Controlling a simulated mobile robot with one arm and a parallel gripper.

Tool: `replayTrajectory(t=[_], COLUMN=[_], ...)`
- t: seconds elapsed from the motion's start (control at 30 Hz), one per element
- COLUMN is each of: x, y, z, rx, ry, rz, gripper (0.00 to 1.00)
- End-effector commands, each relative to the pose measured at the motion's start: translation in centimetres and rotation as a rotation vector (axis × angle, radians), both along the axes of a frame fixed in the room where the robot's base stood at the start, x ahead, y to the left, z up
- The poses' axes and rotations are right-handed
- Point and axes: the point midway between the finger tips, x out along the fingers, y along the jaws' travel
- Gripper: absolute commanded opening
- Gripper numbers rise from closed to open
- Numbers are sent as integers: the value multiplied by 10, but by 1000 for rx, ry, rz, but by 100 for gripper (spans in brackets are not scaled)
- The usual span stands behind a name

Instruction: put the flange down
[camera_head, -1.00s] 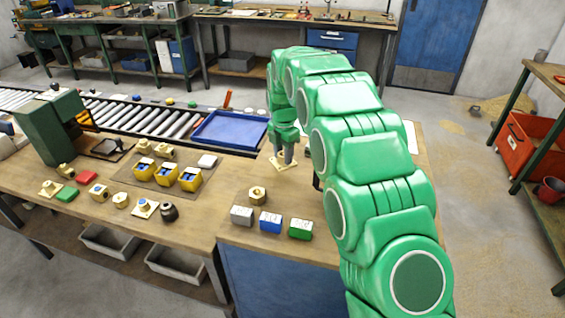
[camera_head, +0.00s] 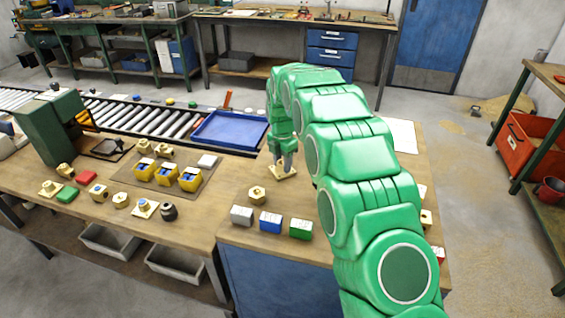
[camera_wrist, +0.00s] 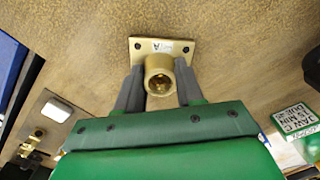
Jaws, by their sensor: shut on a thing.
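The brass flange (camera_head: 283,172) has a square plate with a round hollow boss, and its plate shows a small marked label in the wrist view (camera_wrist: 150,46). My gripper (camera_head: 283,162) is shut on the flange, with one grey finger on each side of the boss in the wrist view (camera_wrist: 160,80). The flange is at or just above the wooden bench top (camera_head: 240,178); I cannot tell whether it touches. Its plate lies about level, and part of it is hidden by the fingers.
A brass nut-like part (camera_head: 257,195) stands in front of the flange, with grey (camera_head: 241,216), blue (camera_head: 270,222) and green (camera_head: 300,229) blocks nearer the edge. A blue tray (camera_head: 230,130) lies behind to the left. Bare wood surrounds the flange.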

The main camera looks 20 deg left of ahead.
Motion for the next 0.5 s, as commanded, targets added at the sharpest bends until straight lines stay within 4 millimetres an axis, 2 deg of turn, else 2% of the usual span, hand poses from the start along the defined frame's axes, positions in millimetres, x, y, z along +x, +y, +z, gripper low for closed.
replayTrajectory(t=[0.13, 0.17, 0.3, 0.5], x=[0, 0, 0, 0], y=[0, 0, 0, 0], z=[-2, -2, -2, -2], rx=[0, 0, 0, 0], ry=[0, 0, 0, 0], rz=[0, 0, 0, 0], gripper=[0, 40, 61, 62])
